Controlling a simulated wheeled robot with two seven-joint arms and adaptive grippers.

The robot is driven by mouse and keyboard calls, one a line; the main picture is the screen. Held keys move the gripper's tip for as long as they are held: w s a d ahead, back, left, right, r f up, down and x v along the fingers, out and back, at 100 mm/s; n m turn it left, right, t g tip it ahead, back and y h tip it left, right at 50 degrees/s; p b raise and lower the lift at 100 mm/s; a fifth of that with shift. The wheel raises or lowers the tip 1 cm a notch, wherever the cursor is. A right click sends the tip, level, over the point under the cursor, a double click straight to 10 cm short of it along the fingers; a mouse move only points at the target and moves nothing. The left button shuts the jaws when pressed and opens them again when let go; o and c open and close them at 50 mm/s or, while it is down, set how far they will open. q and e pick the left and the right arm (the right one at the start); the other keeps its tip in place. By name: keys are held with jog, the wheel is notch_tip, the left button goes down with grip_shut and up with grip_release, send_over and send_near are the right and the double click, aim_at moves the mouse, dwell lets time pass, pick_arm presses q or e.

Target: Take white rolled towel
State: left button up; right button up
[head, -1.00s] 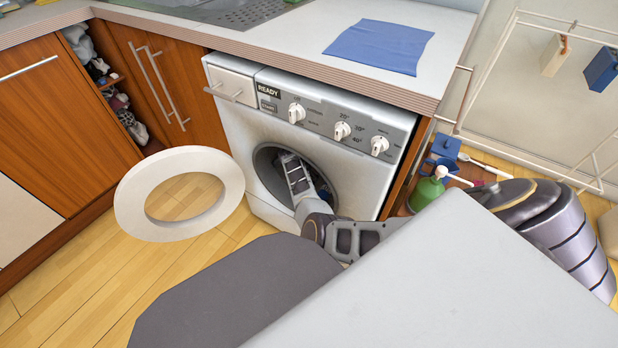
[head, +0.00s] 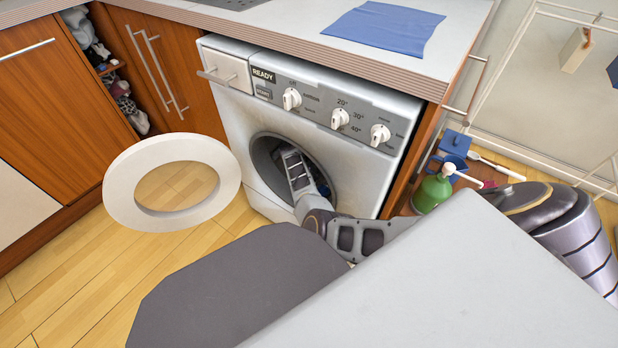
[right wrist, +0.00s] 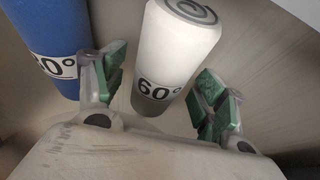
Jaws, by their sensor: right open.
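The white rolled towel (right wrist: 178,48) lies inside the washing machine drum in the right wrist view, with a spiral end and a grey band marked 60°. My right gripper (right wrist: 163,85) is open, one green-padded finger on each side of the towel's near end. I cannot tell whether the fingers touch it. In the head view my right gripper (head: 294,165) reaches into the round opening of the washing machine (head: 232,112), and the towel is hidden. My left gripper is not in view.
A blue rolled towel (right wrist: 55,45) lies left of the white one, near the left finger. The white round door (head: 122,185) stands open to the left of the opening. A green bottle (head: 432,190) and blue items stand right of the machine. A blue cloth (head: 385,30) lies on the countertop.

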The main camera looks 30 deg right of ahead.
jog(key=c, duration=1.1)
jog(key=shift+c, duration=0.4)
jog(key=shift+r, duration=0.15)
